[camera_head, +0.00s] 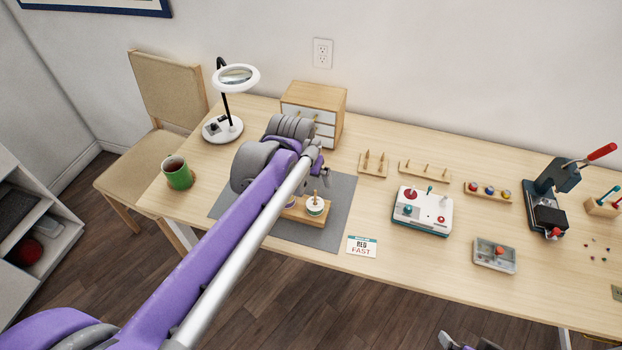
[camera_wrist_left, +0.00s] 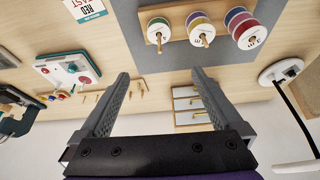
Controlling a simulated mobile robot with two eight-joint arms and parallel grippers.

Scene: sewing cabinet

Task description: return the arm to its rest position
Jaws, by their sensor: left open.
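My left arm reaches in from the lower left over the table. Its gripper (camera_head: 316,168) is above the grey mat, in front of the small drawer cabinet (camera_head: 330,97). In the left wrist view the left gripper (camera_wrist_left: 158,76) is open, with nothing between its fingers. A wooden spool holder (camera_head: 292,213) stands on the grey mat (camera_head: 340,205), partly hidden by my arm. In the wrist view it carries a green, a purple and a red spool (camera_wrist_left: 245,29) on pegs. Part of my right gripper (camera_head: 468,343) shows at the bottom edge, cut off.
A magnifier lamp (camera_head: 236,77) and a green mug (camera_head: 177,173) stand left of my arm. Peg racks, a white winding machine (camera_head: 422,211), a clear box (camera_head: 495,255) and a lever press (camera_head: 550,205) are to the right. A card (camera_head: 361,246) lies near the front edge.

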